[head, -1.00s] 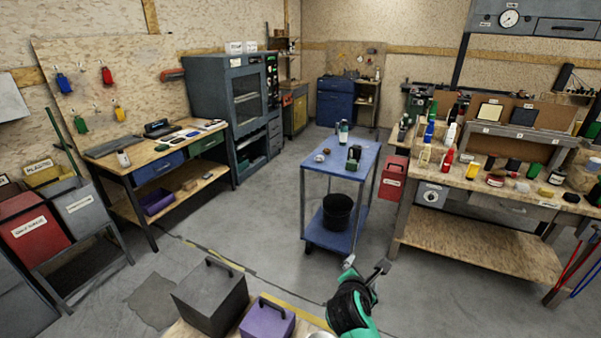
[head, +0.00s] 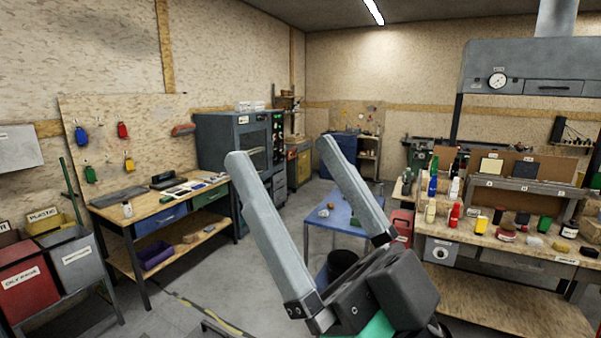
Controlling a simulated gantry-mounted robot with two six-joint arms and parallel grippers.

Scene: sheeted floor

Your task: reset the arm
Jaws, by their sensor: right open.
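My right gripper (head: 281,157) is raised large in the middle of the head view, close to the camera. Its two grey fingers point up and to the left and stand wide apart, with nothing between them. Its dark body and a bit of green arm show at the bottom. It covers part of the blue cart and the floor behind it, and I see it touching nothing. My left gripper is not in view.
A blue cart (head: 347,217) stands behind the gripper, partly hidden. A workbench (head: 500,250) with bottles and jars is at right. Another bench (head: 125,211) and bins (head: 28,283) are at left. A dark cabinet (head: 222,133) stands at the back. Grey floor lies between.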

